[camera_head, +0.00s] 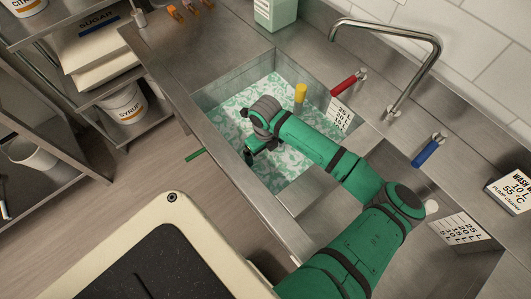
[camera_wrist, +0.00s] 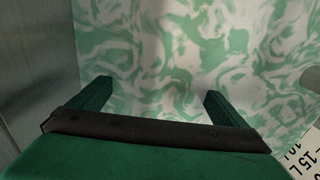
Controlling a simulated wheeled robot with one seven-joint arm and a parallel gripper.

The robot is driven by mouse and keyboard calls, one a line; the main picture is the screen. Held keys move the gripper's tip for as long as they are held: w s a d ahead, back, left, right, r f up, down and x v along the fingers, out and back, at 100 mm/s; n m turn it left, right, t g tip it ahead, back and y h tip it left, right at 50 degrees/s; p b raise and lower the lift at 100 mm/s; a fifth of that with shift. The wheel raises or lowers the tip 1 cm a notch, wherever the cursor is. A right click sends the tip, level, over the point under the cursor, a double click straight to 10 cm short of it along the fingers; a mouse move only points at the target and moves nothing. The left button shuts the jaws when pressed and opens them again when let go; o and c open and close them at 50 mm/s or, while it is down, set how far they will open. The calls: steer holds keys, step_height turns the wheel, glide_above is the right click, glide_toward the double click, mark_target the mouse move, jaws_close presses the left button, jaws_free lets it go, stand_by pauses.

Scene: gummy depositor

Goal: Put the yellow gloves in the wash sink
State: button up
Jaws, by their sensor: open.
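My gripper (camera_head: 252,152) hangs over the left sink basin (camera_head: 205,125), which holds a marbled green and white surface. In the wrist view, my gripper (camera_wrist: 158,100) has its two fingers wide apart with nothing between them, above the marbled surface (camera_wrist: 165,50). A small upright yellow piece (camera_head: 300,93) stands at the back of this basin, behind my wrist; I cannot tell whether it is part of the gloves. No yellow gloves can be clearly made out in either view. A second steel basin (camera_head: 345,218) lies to the right, partly hidden by my arm.
A bent faucet (camera_head: 432,62) rises behind the basins, with a red handle (camera_head: 348,82) and a blue handle (camera_head: 428,150). A wash sign (camera_head: 512,190) stands at the right. Shelves with a syrup bucket (camera_head: 124,103) are at the left. A thin green bar (camera_head: 194,154) sticks out at the counter's front.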

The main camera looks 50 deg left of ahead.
step_height(320, 180, up, 12)
stand_by(0.5)
